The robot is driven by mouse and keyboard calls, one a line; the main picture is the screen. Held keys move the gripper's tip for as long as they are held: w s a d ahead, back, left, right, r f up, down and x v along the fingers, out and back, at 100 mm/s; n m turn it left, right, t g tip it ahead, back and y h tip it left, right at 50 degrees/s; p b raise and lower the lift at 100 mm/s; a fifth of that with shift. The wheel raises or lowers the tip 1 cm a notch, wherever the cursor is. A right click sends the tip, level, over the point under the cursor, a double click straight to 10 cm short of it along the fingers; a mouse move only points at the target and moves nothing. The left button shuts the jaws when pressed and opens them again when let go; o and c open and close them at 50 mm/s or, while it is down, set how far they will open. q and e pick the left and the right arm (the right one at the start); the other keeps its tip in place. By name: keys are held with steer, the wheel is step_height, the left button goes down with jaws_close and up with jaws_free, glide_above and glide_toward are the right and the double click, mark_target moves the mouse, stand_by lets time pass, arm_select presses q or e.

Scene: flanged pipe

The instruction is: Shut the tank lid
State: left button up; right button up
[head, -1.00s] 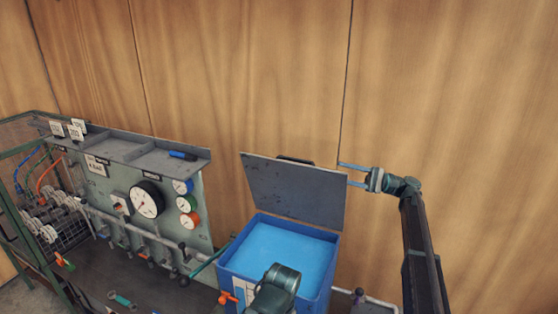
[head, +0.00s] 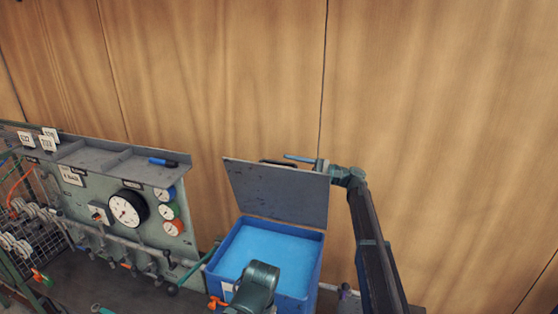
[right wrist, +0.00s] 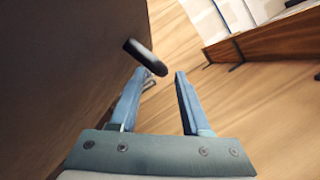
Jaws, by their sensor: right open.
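The tank lid (head: 278,192) is a grey panel standing open and nearly upright at the back of the blue tank (head: 312,265). A black handle (head: 280,163) shows at its top edge, mostly hidden behind it. My right gripper (head: 298,158) is open behind the lid's upper right corner; one finger shows above the edge and the other is hidden. In the right wrist view the lid's dark back (right wrist: 65,70) fills the left side. The handle (right wrist: 145,57) lies just beyond the left fingertip of the open jaws (right wrist: 160,74), with nothing held. My left gripper is not in view.
A gauge panel (head: 110,215) with pipes and valves stands left of the tank. A blue object (head: 163,162) lies on its top shelf. The wood wall (head: 430,120) is close behind the lid. An orange valve handle (head: 217,302) is at the tank's front left.

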mark_target(284, 164)
steer(key=shift+p+x, duration=0.35)
steer(key=shift+x, duration=1.65)
jaws_close()
